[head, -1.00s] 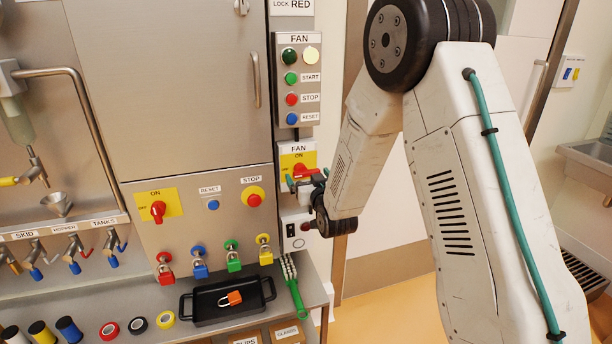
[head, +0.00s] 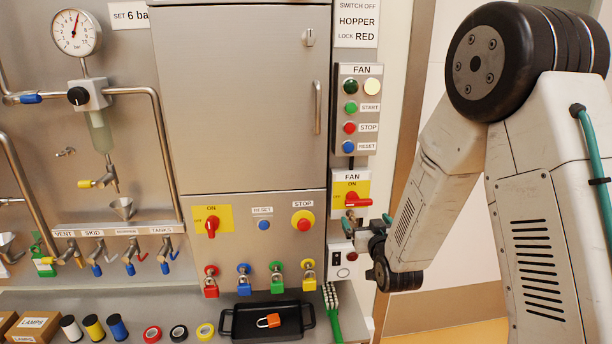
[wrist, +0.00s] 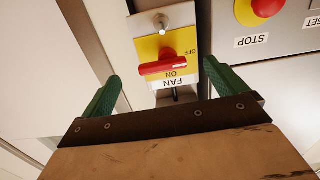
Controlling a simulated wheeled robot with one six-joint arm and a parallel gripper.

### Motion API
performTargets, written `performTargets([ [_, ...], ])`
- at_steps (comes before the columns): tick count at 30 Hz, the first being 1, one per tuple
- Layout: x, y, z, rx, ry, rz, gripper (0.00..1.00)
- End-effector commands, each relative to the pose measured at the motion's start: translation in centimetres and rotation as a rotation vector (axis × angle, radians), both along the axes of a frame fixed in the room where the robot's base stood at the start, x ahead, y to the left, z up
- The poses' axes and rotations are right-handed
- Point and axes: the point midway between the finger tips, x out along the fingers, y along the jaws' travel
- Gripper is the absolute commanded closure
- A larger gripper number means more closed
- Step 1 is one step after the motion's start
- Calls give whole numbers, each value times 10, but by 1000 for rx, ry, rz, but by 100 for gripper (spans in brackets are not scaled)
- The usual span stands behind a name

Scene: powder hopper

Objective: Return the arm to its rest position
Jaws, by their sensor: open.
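My arm stands on the right of the head view and reaches down and left. My gripper (head: 367,226) is just below the FAN rotary switch and in front of the panel's right edge. In the wrist view my gripper (wrist: 160,88) is open, its two green fingers apart with nothing held between them. The red handle of the FAN switch (wrist: 168,63) shows beyond the fingers on a yellow plate. In the head view the same FAN switch (head: 358,200) has its red handle lying roughly sideways. I cannot tell whether a finger touches it.
The hopper panel has a red ON/OFF switch (head: 211,225) and a STOP button (head: 303,222). Coloured padlocks (head: 244,280) hang below. A black tray (head: 240,329) holds an orange padlock (head: 269,321). A green-handled brush (head: 332,312) lies beside it. Open floor shows at lower right.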

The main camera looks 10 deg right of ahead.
Motion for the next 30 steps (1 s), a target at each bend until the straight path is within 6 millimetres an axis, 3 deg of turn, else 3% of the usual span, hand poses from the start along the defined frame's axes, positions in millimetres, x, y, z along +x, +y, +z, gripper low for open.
performTargets([
  [6, -29, 2, -74, 3, 419, 11, 3],
  [11, -75, 2, -84, 5, 736, 17, 3],
  [17, -153, -2, -54, 4, 1077, 20, 3],
  [24, -264, -9, 16, 3, 1396, 12, 3],
  [30, -348, -15, 74, 0, 1541, 1, 3],
])
